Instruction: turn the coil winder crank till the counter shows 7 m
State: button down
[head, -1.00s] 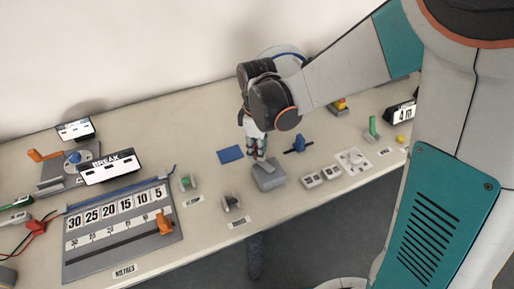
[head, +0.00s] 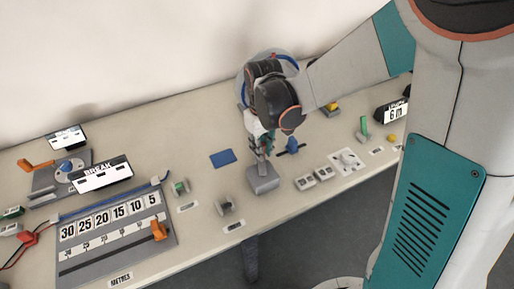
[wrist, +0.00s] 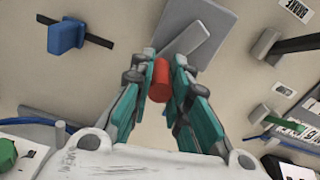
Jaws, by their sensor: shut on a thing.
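The counter (head: 395,112) at the right of the bench reads 6 m in the head view. A grey block with a light crank arm (head: 263,178) stands near the bench's front edge, under my gripper (head: 264,150). In the wrist view, the red crank handle (wrist: 159,80) sits between the fingers of my gripper (wrist: 160,78), which is shut on it. The grey block (wrist: 215,25) and its light arm (wrist: 194,46) lie just beyond. A grey disc with blue cable (head: 243,88) shows behind my wrist, partly hidden by it.
A blue clamp-like part (head: 291,147) on a dark bar stands right of the crank. White switch boxes (head: 323,174), a green-levered part (head: 363,130) and a small spool (head: 225,206) are nearby. A blue pad (head: 222,158) lies left. A metre-scale board (head: 150,245) fills the left front.

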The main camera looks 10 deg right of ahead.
jog(key=m, duration=0.1)
jog(key=d+m, duration=0.1)
jog(key=m, duration=0.1)
jog(key=d+m, duration=0.1)
jog(key=shift+s+m, duration=0.3)
jog(key=shift+m, duration=0.1)
jog(key=shift+s+d+m, duration=0.25)
jog(key=shift+m, duration=0.55)
jog(key=shift+s+d+m, duration=0.25)
jog(key=shift+d+m, duration=0.05)
jog(key=shift+m, duration=0.5)
jog(key=shift+s+d+m, duration=0.25)
jog(key=shift+m, duration=0.55)
jog(key=c, duration=1.5)
grip_release()
notch_tip(320, 180, up, 12)
jog(key=shift+s+r, duration=0.1)
jog(key=shift+s, duration=0.05)
